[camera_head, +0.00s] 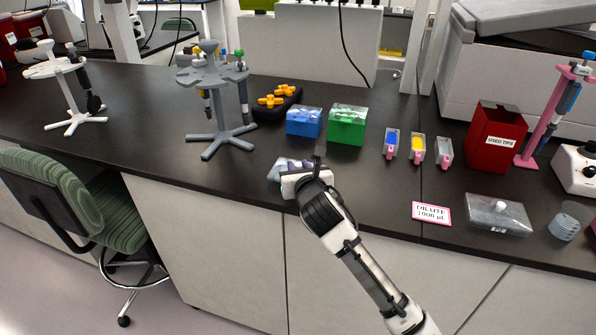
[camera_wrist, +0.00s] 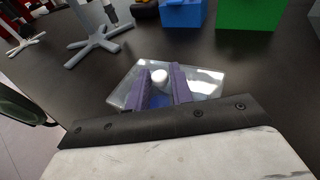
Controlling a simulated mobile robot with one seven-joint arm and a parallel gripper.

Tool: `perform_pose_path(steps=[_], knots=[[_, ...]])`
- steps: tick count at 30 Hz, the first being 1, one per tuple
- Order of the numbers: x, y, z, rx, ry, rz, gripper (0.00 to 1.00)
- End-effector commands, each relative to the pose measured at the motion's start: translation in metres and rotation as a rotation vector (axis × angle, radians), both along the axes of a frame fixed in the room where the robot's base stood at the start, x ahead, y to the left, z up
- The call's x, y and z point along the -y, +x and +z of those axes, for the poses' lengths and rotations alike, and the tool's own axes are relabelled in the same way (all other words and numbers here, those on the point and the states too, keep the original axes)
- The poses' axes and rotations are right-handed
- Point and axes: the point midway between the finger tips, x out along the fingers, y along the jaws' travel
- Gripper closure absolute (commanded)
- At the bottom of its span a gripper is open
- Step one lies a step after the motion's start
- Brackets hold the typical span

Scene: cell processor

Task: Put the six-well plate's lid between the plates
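A clear lid with a white round knob (camera_wrist: 160,76) is under my gripper in the wrist view. The clear lid (camera_wrist: 207,82) shows to both sides of my fingers. My gripper (camera_wrist: 161,84) has its two purple fingers on either side of the knob, with little or no gap; I cannot tell whether they press on it. Blue shows between the fingers below the knob. In the head view my gripper (camera_head: 293,166) is low over the bench's front edge, and the clear piece (camera_head: 274,171) is mostly hidden by it. Another clear flat box with a white knob (camera_head: 482,210) lies at the right.
A grey pipette stand (camera_head: 216,138), a blue box (camera_head: 304,122) and a green box (camera_head: 347,124) stand behind my gripper. Small reservoirs (camera_head: 417,148), a red tips bin (camera_head: 494,139) and a pink label card (camera_head: 431,214) are to the right. Bare black bench (camera_head: 345,190) lies right of my gripper.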

Motion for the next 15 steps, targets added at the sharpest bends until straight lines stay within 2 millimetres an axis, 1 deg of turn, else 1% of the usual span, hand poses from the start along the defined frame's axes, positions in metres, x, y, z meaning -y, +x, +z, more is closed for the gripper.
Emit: perform_pose_path(steps=[1,4,5,15], knots=[[0.0,-0.0001,-0.0001,0.0,0.0,0.0,0.85],[0.0,-0.0001,-0.0001,0.0,0.0,0.0,0.98],[0.0,-0.0001,-0.0001,0.0,0.0,0.0,1.0],[-0.0001,-0.0001,-0.0001,0.0,0.0,0.0,1.0]])
